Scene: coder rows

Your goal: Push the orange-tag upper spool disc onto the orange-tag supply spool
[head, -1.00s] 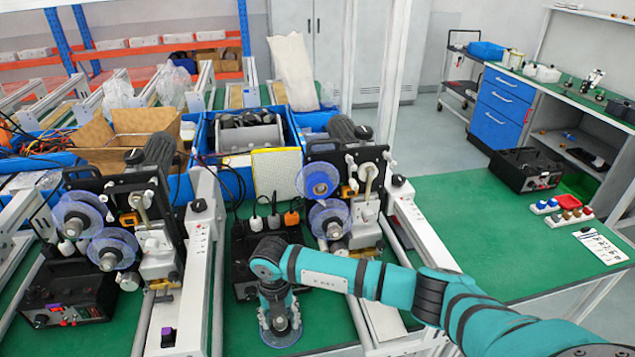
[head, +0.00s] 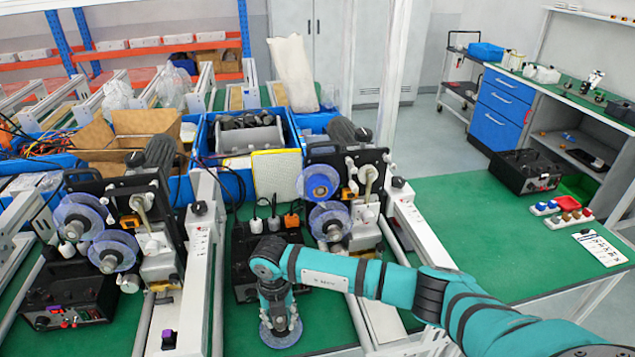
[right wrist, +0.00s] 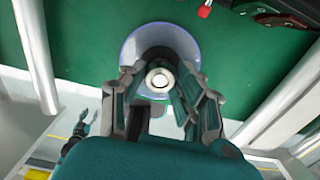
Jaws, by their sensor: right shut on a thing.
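My right gripper (right wrist: 160,100) is shut on a clear spool disc with a bluish rim (right wrist: 150,38), its fingers around the pale round hub. In the head view the disc (head: 268,338) shows below my right gripper (head: 281,320), low over the green bench; I cannot tell if it touches. My left gripper (right wrist: 84,124) shows small in the right wrist view, fingers apart and empty.
A black box with plugs (head: 243,262) stands just behind my right gripper. A second machine with two clear spools (head: 113,250) is at left, with a white rail (head: 205,250) between. Bare green bench (head: 450,220) lies to the right.

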